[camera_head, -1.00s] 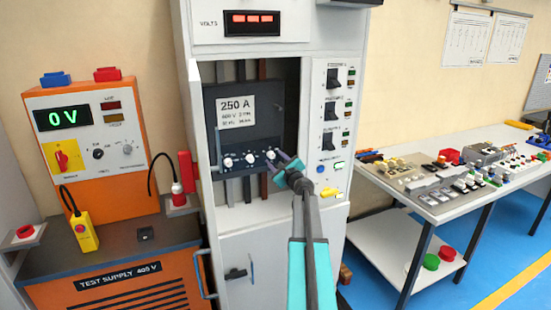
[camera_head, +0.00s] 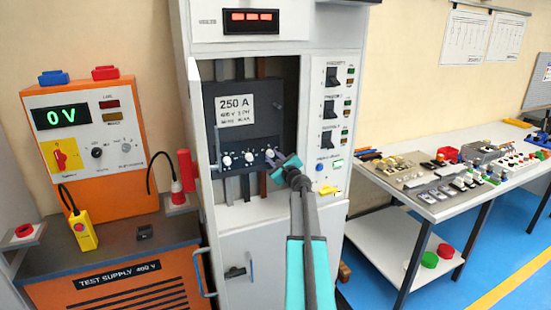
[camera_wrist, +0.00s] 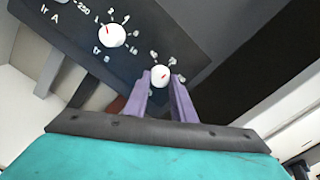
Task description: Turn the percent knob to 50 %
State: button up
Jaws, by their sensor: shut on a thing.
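A dark breaker panel marked 250 A (camera_head: 236,108) has a row of three white knobs along its lower edge. My gripper (camera_head: 274,160) is at the rightmost white knob (camera_head: 269,153). In the wrist view, my purple fingers (camera_wrist: 160,82) lie on either side of this knob (camera_wrist: 160,75) and are shut on it. Its red mark points up and to the right, and part of its printed scale shows around it. The fingers hide the lower part of its scale and any label there, so I cannot read a percent sign. The middle knob (camera_wrist: 112,35) is free.
The open cabinet (camera_head: 210,240) surrounds the panel, with a column of black switches (camera_head: 331,108) to its right. An orange test supply (camera_head: 80,190) reading 0 V stands at left. A bench (camera_head: 440,208) with parts stands at right.

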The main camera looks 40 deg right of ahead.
jog(key=shift+s+f+n+b, duration=0.1)
jog(key=shift+n+b, duration=0.4)
jog(key=shift+b, duration=1.05)
jog(key=n+b, duration=0.4)
jog(key=b, duration=0.2)
jog(key=shift+f, duration=0.1)
jog(key=n+b, duration=0.5)
jog(key=b, duration=0.2)
jog(key=shift+b, duration=0.4)
jog(key=shift+n+b, duration=0.9)
jog(key=shift+b, duration=0.25)
jog(key=o, duration=1.1)
jog(key=shift+r, duration=0.25)
jog(key=shift+c, duration=0.2)
jog(key=shift+s, duration=0.1)
